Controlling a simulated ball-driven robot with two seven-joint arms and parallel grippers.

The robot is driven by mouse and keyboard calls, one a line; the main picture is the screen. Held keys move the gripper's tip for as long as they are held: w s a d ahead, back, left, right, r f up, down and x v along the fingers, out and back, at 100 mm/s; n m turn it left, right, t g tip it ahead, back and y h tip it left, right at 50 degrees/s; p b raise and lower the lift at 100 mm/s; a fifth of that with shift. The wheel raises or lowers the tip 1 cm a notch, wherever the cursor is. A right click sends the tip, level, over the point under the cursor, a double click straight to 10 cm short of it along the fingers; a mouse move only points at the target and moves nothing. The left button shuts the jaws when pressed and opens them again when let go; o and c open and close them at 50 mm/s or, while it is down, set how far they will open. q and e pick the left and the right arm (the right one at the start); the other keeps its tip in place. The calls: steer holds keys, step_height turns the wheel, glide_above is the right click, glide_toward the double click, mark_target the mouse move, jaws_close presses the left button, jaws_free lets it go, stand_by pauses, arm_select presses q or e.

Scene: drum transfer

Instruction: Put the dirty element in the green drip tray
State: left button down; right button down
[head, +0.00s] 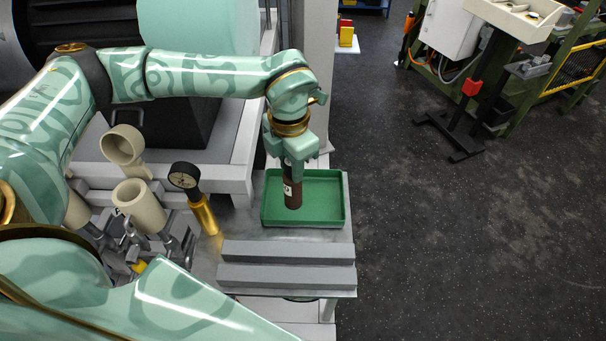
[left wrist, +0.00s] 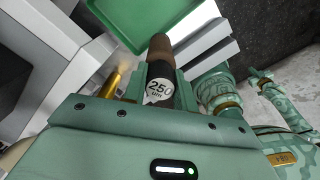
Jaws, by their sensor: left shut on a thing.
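My left gripper (head: 291,165) points down over the green drip tray (head: 335,185) and is shut on the dirty element (head: 292,195). The element is a dark brown cylinder with a white label, held upright, its lower end within the tray's outline in the head view. I cannot tell whether it touches the tray floor. In the left wrist view the element (left wrist: 160,50) shows a brown end and a black part with a "250" label between the fingers (left wrist: 160,82). The tray (left wrist: 135,22) lies beyond it. My right gripper is not in view.
Grey parallel bars (head: 287,264) lie in front of the tray on the metal shelf. The dark floor (head: 460,240) on the right is open.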

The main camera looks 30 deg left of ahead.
arm_select(q)
steer(key=w+a+f, duration=0.1)
steer(key=w+f, duration=0.7)
steer(key=f, duration=0.2)
steer(key=shift+a+f+b, duration=0.2)
steer(key=shift+b, duration=0.25)
steer(key=shift+f, duration=0.1)
steer(key=c, duration=1.1)
jaws_free()
step_height(320, 180, up, 12)
steer(key=shift+p, duration=0.3)
